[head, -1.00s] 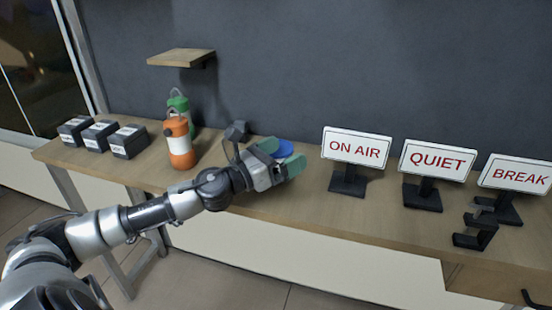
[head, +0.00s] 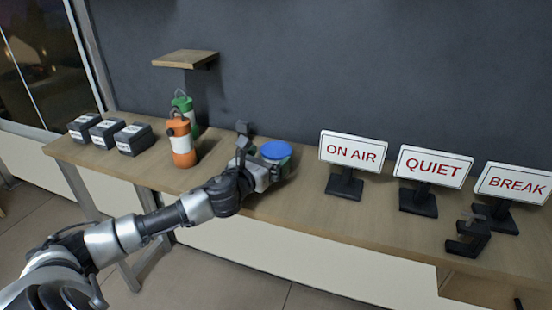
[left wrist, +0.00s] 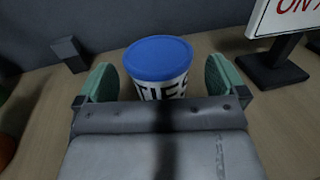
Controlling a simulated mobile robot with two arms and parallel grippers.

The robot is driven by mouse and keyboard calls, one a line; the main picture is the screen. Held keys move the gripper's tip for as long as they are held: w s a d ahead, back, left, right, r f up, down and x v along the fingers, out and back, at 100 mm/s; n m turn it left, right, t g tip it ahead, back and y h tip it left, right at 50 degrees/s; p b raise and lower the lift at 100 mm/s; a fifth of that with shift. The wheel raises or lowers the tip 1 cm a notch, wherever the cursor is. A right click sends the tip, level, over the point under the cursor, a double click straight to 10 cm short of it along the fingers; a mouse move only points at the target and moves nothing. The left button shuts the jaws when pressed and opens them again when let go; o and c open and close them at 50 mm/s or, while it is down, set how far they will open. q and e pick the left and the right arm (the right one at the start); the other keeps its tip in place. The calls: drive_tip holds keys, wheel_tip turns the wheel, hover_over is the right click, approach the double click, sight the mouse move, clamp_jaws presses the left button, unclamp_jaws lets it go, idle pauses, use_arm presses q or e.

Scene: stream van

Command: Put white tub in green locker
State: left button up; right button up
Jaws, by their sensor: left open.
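The white tub (left wrist: 163,88) has a blue lid and dark lettering, and stands upright on the wooden counter. In the head view only its blue lid (head: 275,150) shows clearly; my gripper hides most of its body. My left gripper (head: 268,170) is open at the tub. In the left wrist view its green fingers (left wrist: 162,82) stand on either side of the tub, with a gap showing on each side. My right gripper is not in view. No green locker is in view.
An orange lantern (head: 181,144) and a green one (head: 187,112) stand left of the gripper, beyond them several dark boxes (head: 133,139). A small dark block (left wrist: 69,54) is behind the tub. Signs stand to the right, the nearest reading ON AIR (head: 352,150). A shelf (head: 185,59) hangs above.

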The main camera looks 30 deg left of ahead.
sight(274, 149)
use_arm(q)
drive_tip(key=w, duration=0.2)
drive_tip(key=w+p, duration=0.1)
drive_tip(key=w, duration=0.1)
drive_tip(key=shift+a+r, duration=0.15)
drive_tip(key=shift+a, duration=0.05)
drive_tip(key=shift+w, duration=0.4)
drive_tip(key=shift+s, duration=0.1)
drive_tip(key=c, duration=1)
